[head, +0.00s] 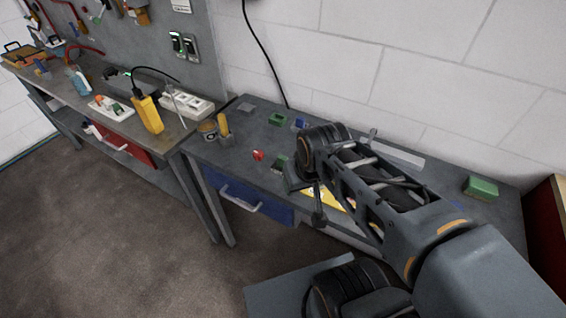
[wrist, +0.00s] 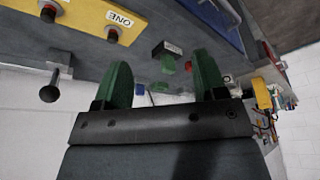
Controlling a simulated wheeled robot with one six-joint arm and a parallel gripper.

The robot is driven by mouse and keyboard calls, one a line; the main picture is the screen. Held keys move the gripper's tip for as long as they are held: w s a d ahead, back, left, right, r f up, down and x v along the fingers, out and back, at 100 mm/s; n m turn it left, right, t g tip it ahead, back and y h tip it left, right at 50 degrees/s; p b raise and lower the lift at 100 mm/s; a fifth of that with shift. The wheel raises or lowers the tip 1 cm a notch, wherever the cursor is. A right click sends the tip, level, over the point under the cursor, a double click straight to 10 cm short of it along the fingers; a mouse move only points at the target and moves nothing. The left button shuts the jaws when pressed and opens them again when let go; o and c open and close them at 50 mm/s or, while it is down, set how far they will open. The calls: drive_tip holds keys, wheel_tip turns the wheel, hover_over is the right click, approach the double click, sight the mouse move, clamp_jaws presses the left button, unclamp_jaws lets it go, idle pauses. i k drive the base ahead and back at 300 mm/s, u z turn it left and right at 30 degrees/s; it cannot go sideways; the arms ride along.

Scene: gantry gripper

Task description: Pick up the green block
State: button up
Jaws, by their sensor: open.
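My gripper (wrist: 163,60) shows in the wrist view with its two green fingers wide apart and nothing held between them. A small green block (wrist: 167,64) shows beyond the gap between the fingers, beside a black box with a white label (wrist: 167,48). A small green piece also shows in the head view (head: 280,162), close to the end of my arm; I cannot tell if it is the block or a finger. Another green block (head: 278,119) lies farther back on the bench. A larger green block (head: 480,188) sits at the bench's right end.
A red knob (head: 258,155) stands on the grey bench (head: 232,158). A blue object (head: 300,124) lies at the back. The middle right bench is partly hidden by my arm.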

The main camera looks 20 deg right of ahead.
sight(281, 159)
drive_tip(key=z, duration=0.05)
drive_tip(key=k, duration=1)
drive_tip(key=u, duration=1.5)
drive_tip(key=i, duration=1.85)
drive_tip(key=z, duration=2.15)
